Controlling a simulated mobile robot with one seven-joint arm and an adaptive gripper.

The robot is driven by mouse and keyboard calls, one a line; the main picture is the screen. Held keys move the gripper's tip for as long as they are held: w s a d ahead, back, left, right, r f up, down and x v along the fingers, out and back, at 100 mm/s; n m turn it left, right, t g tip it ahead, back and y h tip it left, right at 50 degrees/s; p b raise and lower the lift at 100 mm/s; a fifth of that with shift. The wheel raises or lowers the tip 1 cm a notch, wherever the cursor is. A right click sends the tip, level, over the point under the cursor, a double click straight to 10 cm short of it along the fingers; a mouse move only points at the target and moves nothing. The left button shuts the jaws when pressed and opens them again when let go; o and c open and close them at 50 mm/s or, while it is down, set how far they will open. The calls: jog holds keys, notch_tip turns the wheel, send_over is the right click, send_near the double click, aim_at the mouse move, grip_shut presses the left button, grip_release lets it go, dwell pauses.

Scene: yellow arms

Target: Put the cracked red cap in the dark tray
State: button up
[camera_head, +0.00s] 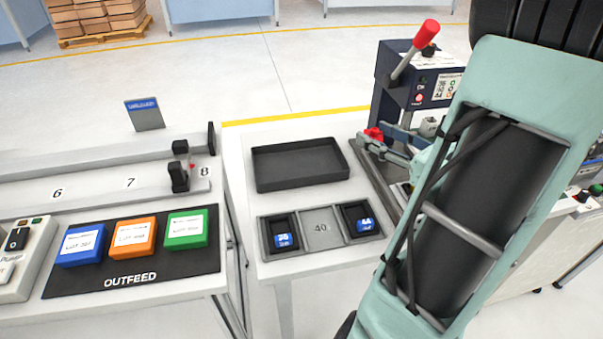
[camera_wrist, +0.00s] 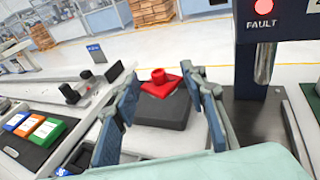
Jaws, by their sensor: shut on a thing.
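The red cap (camera_head: 374,133) has a round knob on a flat, square-looking base, seen more clearly in the wrist view (camera_wrist: 159,82). My gripper (camera_head: 371,139) is shut on it, with the cap between the blue-padded fingertips (camera_wrist: 160,80). The cap is held up near the press, to the right of the dark tray. I cannot make out a crack. The dark tray (camera_head: 300,184) is a shallow, empty rectangle on the white table. In the wrist view the tray (camera_wrist: 160,118) shows below and behind the cap.
A grey holder (camera_head: 320,228) marked 40 stands in front of the tray, with blue parts in its two dark end pockets. The press (camera_head: 425,85) with a red-knobbed lever stands right; its FAULT lamp (camera_wrist: 264,7) is red. Left is the OUTFEED mat (camera_head: 75,283) with coloured boxes.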

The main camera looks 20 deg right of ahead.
jog(key=w+f, duration=0.3)
jog(key=w, duration=0.1)
jog(key=w+a+f+b, duration=0.1)
jog(key=w+f, duration=0.2)
jog(key=w, duration=0.1)
jog(key=w+f, duration=0.3)
jog(key=w, duration=0.2)
jog(key=shift+a, duration=0.25)
jog(key=shift+w+f, duration=0.15)
jog(key=shift+f, duration=0.15)
jog(key=shift+w+f+b, duration=0.2)
jog(key=shift+f+b, duration=0.25)
jog(key=shift+f, duration=1.2)
jog(key=shift+f+b, duration=0.65)
jog(key=shift+b, duration=0.05)
jog(key=shift+s, duration=0.1)
